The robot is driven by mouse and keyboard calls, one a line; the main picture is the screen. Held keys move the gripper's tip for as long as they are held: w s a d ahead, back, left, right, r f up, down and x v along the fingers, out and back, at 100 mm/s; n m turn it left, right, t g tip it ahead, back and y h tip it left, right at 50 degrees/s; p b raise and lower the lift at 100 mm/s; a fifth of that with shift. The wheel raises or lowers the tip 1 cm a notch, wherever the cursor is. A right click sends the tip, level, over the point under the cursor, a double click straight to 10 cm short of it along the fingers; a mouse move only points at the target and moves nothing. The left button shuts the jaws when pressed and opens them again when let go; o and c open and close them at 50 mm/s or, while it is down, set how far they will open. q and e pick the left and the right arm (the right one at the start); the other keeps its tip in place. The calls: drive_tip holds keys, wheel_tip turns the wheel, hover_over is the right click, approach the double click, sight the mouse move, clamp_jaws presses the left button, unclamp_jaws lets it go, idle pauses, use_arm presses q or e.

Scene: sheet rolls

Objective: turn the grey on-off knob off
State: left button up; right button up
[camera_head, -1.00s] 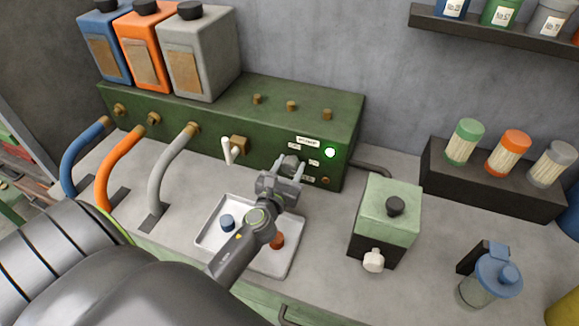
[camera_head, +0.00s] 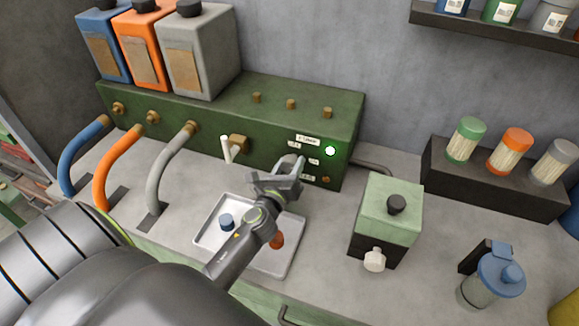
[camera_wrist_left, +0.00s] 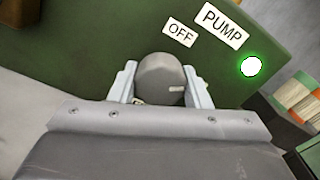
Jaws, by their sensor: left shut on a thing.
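The grey knob (camera_wrist_left: 158,72) sits on the front of the green pump box (camera_head: 205,128). My left gripper (camera_head: 291,168) is shut on it, one finger on each side, as the left wrist view shows (camera_wrist_left: 161,84). A pale mark on the knob points right in that view, not at the OFF label (camera_wrist_left: 181,33). The PUMP label (camera_wrist_left: 222,24) is beside OFF. The lamp (camera_wrist_left: 250,66) glows green; it also shows lit in the head view (camera_head: 330,151). The gripper hides most of the knob in the head view. My right gripper is out of view.
A white tray (camera_head: 206,240) with small caps lies below my left gripper. A white-handled valve (camera_head: 228,149) is left of it. A green-topped box (camera_head: 389,210) stands to the right. Hoses and jugs (camera_head: 200,50) are at the left.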

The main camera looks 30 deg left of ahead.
use_arm(q)
drive_tip(key=n+b, duration=0.1)
drive_tip(key=n, duration=0.5)
drive_tip(key=shift+f+n, duration=0.1)
drive_tip(key=shift+n, duration=0.2)
drive_tip(key=n+b, duration=0.2)
drive_tip(key=n, duration=0.2)
drive_tip(key=shift+n, duration=0.4)
drive_tip(key=o, duration=1)
drive_tip(key=v, duration=1.7)
drive_tip(key=shift+s, duration=0.25)
drive_tip(key=shift+a, duration=0.1)
